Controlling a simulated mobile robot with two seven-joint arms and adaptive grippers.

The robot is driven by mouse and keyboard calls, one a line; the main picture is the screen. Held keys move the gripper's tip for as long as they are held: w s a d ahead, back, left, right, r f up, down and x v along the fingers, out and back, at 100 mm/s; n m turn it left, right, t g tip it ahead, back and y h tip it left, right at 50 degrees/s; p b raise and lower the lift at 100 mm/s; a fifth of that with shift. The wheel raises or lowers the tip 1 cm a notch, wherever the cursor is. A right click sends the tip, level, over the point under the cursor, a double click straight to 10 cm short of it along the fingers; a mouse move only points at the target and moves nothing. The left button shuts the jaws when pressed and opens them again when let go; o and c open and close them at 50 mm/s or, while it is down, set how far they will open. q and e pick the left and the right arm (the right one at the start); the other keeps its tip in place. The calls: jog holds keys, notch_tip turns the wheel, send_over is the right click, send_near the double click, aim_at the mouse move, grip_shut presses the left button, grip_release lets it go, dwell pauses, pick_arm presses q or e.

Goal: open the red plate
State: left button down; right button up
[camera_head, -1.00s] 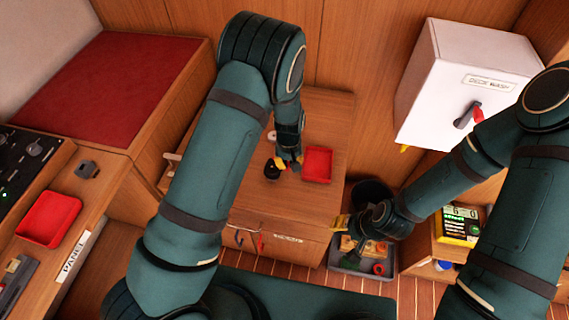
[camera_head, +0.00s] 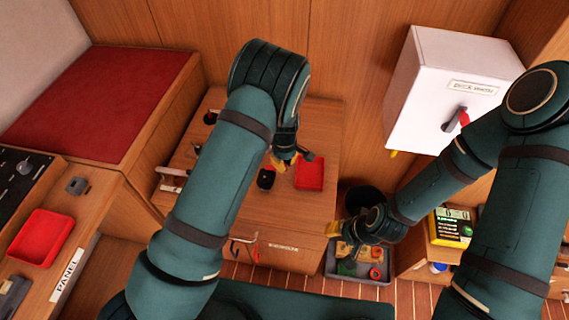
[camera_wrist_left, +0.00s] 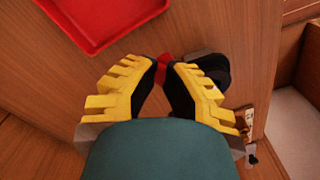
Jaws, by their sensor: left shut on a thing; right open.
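My left gripper (camera_head: 283,162) is over the wooden counter, its yellow fingers closed together. In the left wrist view, the fingers (camera_wrist_left: 165,72) meet on a small red piece (camera_wrist_left: 164,62); a black and grey part (camera_wrist_left: 212,68) shows just behind it. A shallow red tray (camera_head: 309,174) lies just right of the gripper; it also shows in the left wrist view (camera_wrist_left: 105,48). A second red tray (camera_head: 40,238) is on the left panel. I cannot tell which red thing is the plate. My right gripper (camera_head: 335,229) is open above a grey bin, its fingertips partly hidden.
A small black object (camera_head: 266,180) stands beside the left gripper. The white deck-wash box (camera_head: 440,95) has a red-tipped handle. The grey bin (camera_head: 347,274) on the floor holds loose pieces. A yellow meter (camera_head: 451,229) stands at the right.

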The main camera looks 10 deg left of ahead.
dwell(0.5)
pick_arm(q)
jog(key=c, duration=0.9)
grip_release()
notch_tip(320, 180, up, 12)
jog(key=shift+a, duration=0.1)
